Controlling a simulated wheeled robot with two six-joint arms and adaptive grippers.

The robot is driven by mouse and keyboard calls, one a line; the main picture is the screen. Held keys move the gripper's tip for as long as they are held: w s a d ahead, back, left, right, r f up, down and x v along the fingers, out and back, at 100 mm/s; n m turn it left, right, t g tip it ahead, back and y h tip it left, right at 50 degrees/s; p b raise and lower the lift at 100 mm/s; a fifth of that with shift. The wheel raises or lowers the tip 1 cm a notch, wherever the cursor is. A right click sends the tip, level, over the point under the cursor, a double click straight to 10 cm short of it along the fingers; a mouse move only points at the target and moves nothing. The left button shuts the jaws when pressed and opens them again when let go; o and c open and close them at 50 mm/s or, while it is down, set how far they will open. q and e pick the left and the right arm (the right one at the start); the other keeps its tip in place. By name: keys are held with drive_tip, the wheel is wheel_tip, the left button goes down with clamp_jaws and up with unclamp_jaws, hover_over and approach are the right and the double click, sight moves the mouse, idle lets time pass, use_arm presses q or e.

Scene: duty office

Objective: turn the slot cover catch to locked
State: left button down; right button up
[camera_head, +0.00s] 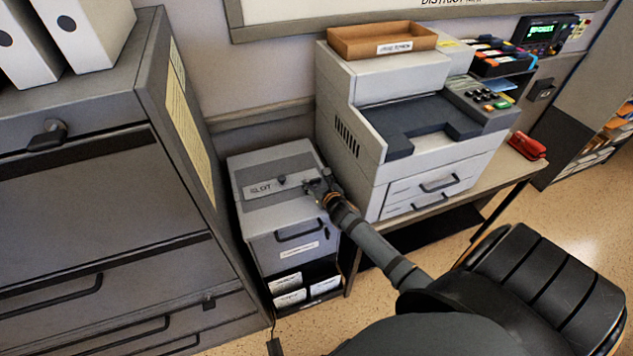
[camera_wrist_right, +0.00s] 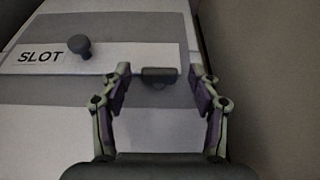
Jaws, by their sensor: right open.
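The slot cover is a pale plate on top of a grey box, marked SLOT (camera_wrist_right: 40,57), with a dark round knob (camera_wrist_right: 79,46); the knob also shows in the head view (camera_head: 282,180). The small dark catch (camera_wrist_right: 159,77) sits at the plate's edge, to the right of the knob. My right gripper (camera_head: 318,186) is over the right side of the box top. In the wrist view its open fingers (camera_wrist_right: 161,92) stand either side of the catch, with clear gaps. Whether the catch is locked cannot be told. My left gripper is out of view.
The grey box (camera_head: 262,224) stands between a dark cabinet (camera_head: 105,200) on the left and a large printer (camera_head: 400,130) on a table at the right. Card trays (camera_head: 290,298) sit low in the box front. Open floor lies in front.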

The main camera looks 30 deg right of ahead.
drive_tip(key=shift+w+f, duration=0.1)
drive_tip(key=shift+w, duration=0.2)
drive_tip(key=c, duration=1.2)
drive_tip(key=shift+o, duration=0.2)
